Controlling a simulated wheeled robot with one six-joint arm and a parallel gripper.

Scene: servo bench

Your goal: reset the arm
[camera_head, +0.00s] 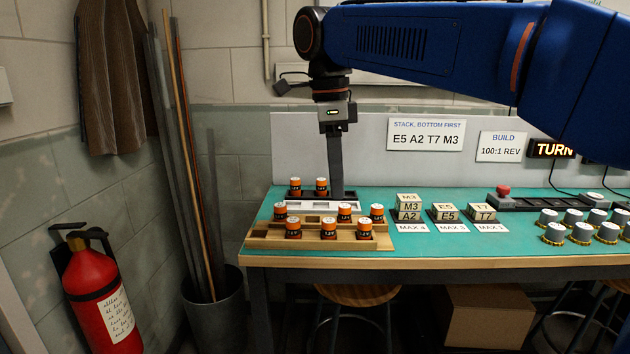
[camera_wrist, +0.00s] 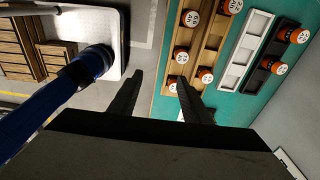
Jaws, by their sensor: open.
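My gripper (camera_head: 336,195) hangs pointing down at the left part of the bench, above or behind the battery trays; its height over them is hard to tell. In the wrist view my gripper (camera_wrist: 158,90) shows two black fingers spread apart with nothing between them. My blue arm reaches in from the upper right in the head view. The orange batteries (camera_head: 328,229) stand upright in a wooden stepped tray (camera_head: 262,241). A white tray (camera_head: 300,206) shows empty slots behind it, and a black tray (camera_wrist: 283,50) beside it holds two more batteries.
Stacked lettered blocks (camera_head: 408,208), several silver-capped parts (camera_head: 573,217) and a black panel with a red button (camera_head: 503,192) stand along the green bench top (camera_head: 400,244). A fire extinguisher (camera_head: 95,280) and a bin of poles (camera_head: 215,310) are at left. Stools stand under the bench.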

